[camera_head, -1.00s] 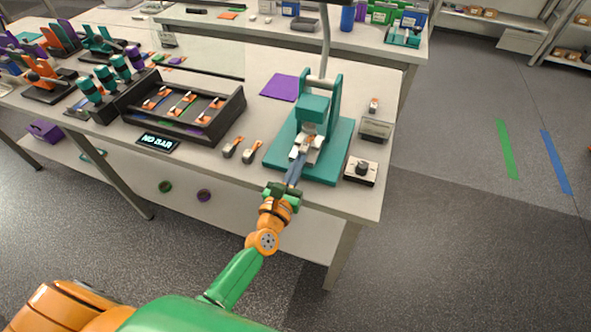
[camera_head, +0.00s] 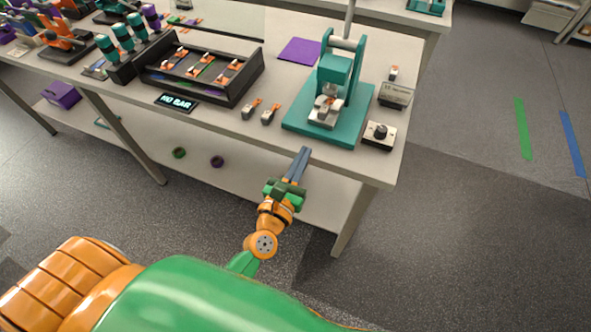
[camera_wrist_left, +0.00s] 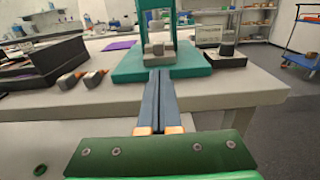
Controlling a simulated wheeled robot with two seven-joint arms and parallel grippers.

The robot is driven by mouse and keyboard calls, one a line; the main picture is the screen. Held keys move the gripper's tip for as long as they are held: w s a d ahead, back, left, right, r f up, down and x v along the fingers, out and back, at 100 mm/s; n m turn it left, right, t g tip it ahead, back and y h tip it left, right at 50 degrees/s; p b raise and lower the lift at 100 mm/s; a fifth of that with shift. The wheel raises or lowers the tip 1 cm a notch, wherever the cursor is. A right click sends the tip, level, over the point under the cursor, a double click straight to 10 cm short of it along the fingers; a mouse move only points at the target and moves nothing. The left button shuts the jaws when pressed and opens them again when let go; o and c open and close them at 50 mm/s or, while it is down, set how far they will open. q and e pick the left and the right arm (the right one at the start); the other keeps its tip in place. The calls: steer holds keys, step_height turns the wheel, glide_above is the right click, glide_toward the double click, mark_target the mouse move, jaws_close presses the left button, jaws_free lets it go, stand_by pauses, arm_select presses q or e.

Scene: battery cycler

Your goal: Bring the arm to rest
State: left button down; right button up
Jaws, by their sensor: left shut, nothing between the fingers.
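My left arm reaches in from the lower left in the head view. Its gripper (camera_head: 304,151) is shut and empty, its blue-grey fingers together in front of the table's front edge. It also shows in the left wrist view (camera_wrist_left: 158,72), pointing at the teal press. The teal press (camera_head: 336,80) stands on its teal base near the table's right end, apart from the fingertips. My right gripper is not in view.
The white table (camera_head: 222,124) has a black tray (camera_head: 150,75) with several cells and a "NO BAR" display (camera_head: 176,103). Two loose cells (camera_head: 252,108) lie left of the press. A black-knob box (camera_head: 379,136) stands at its right. Floor (camera_head: 470,220) is clear at right.

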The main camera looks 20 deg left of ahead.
arm_select(q)
steer(key=s+d+f+m+g+h, duration=0.1)
steer(key=s+f+m+g, duration=0.3)
steer(key=f+m, duration=0.55)
steer(key=s+f+m+g+h, duration=0.1)
steer(key=s+f+m+g, duration=0.2)
steer(key=s+f+m, duration=0.6)
steer(key=s+a+f+m+g+y, duration=0.1)
steer(key=s+a+f+m+g, duration=0.3)
steer(key=s+f+m, duration=0.5)
steer(key=s+a+f+m+g+y, duration=0.1)
steer(key=s+a+f+m+g, duration=0.2)
steer(key=s+f+m+g, duration=0.3)
steer(key=s+f+m, duration=0.3)
steer(key=s+m, duration=0.1)
steer(key=s, duration=0.2)
steer(key=shift+s+a+f+m+y+b, duration=0.2)
steer(key=shift+a+f+m+y+b, duration=0.1)
steer(key=shift+a+f+m, duration=0.1)
steer(key=shift+w, duration=0.1)
